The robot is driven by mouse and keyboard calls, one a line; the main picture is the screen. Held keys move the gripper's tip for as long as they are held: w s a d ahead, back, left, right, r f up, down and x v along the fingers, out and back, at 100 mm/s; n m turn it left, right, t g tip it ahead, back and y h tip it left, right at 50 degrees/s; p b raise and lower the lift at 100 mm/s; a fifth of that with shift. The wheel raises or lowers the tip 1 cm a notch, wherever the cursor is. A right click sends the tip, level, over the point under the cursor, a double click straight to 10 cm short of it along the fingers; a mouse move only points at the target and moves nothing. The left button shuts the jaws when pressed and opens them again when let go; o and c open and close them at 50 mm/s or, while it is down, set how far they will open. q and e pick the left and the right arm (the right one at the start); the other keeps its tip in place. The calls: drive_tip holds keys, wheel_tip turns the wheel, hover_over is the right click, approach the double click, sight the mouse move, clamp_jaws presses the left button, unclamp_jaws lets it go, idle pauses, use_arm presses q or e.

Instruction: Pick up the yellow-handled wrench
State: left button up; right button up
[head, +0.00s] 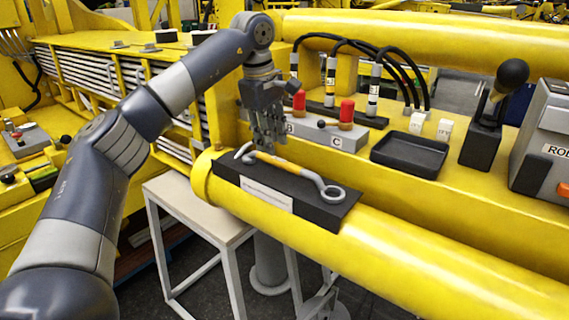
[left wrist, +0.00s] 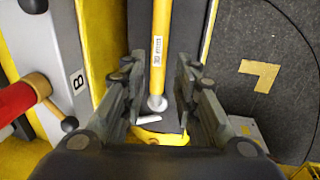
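The yellow-handled wrench (head: 293,169) lies on a black holder (head: 262,180) with a white label, on top of the yellow boom tube. Its grey ring end is at the right and its other grey end at the left. My left gripper (head: 270,145) points down over the left part of the wrench. In the left wrist view the yellow handle (left wrist: 161,40) runs between the two spread fingers (left wrist: 157,80), with a visible gap on each side. The gripper looks open and empty. My right gripper is not in view.
Behind the holder stand a grey block (head: 330,134) with red-handled levers, an empty black tray (head: 410,153), black cables and a black joystick (head: 490,118). A white-framed stool (head: 190,205) stands below at the left. The tube's right part is clear.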

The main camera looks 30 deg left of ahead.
sight(278, 159)
use_arm(q)
wheel_tip(278, 159, down, 2)
drive_tip(key=shift+f, duration=0.1)
drive_tip(key=f+p, duration=0.1)
drive_tip(key=w+f+p, duration=0.1)
drive_tip(key=d+f, duration=0.1)
drive_tip(key=f, duration=0.1)
drive_tip(key=shift+w+f+p, duration=0.1)
drive_tip(key=shift+w+p, duration=0.1)
drive_tip(key=shift+p, duration=0.2)
drive_tip(key=shift+f, duration=0.4)
drive_tip(key=shift+c, duration=0.6)
drive_tip(key=c, duration=0.5)
drive_tip(key=shift+w, duration=0.1)
clamp_jaws()
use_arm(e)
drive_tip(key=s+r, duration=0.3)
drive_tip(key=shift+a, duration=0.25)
